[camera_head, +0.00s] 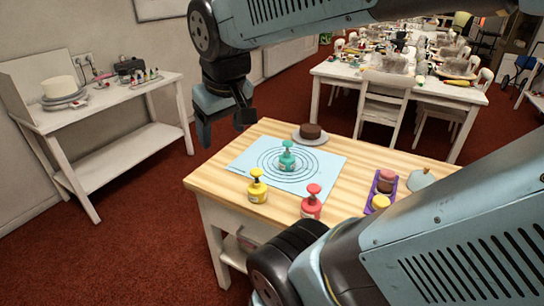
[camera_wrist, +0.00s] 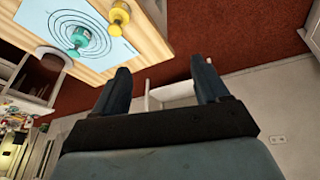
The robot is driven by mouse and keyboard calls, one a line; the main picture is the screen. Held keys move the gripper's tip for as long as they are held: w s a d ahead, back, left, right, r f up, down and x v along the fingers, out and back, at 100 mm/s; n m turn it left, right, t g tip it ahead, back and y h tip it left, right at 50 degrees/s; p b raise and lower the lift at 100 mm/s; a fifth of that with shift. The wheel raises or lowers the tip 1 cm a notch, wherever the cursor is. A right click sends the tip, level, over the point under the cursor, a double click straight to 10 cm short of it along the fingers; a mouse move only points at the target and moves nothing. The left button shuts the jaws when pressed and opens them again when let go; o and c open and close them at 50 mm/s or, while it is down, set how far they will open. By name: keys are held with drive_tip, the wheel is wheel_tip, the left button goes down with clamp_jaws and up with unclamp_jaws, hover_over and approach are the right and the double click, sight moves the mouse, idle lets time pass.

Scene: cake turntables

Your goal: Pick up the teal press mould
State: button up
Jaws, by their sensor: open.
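The teal press mould (camera_head: 287,158) stands upright on the blue ringed mat (camera_head: 318,163), near the middle of its circles. It also shows in the wrist view (camera_wrist: 80,37), toward the upper left. My gripper (camera_head: 224,126) is open and empty, in the air beyond the table's left side, to the left of the mould and above its height. In the wrist view my two fingers (camera_wrist: 158,88) are spread apart with nothing between them.
On the wooden table (camera_head: 215,178) are a yellow press mould (camera_head: 257,187), a red press mould (camera_head: 312,202), a chocolate cake (camera_head: 311,131) on a plate and a purple tray (camera_head: 371,192) with small cakes. A white side table (camera_head: 135,152) stands left. Red carpet lies between.

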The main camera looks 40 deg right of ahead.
drive_tip(key=w+d+f+n+g+h, duration=0.6)
drive_tip(key=w+d+f+g+h, duration=0.3)
drive_tip(key=d+f, duration=0.45)
drive_tip(key=n+h, duration=0.8)
approach(291, 141)
drive_tip(key=shift+f+x, duration=0.2)
drive_tip(key=shift+x, duration=2.35)
drive_tip(key=shift+f+x, duration=0.15)
drive_tip(key=shift+x, duration=2.35)
drive_tip(key=shift+s, duration=0.1)
clamp_jaws()
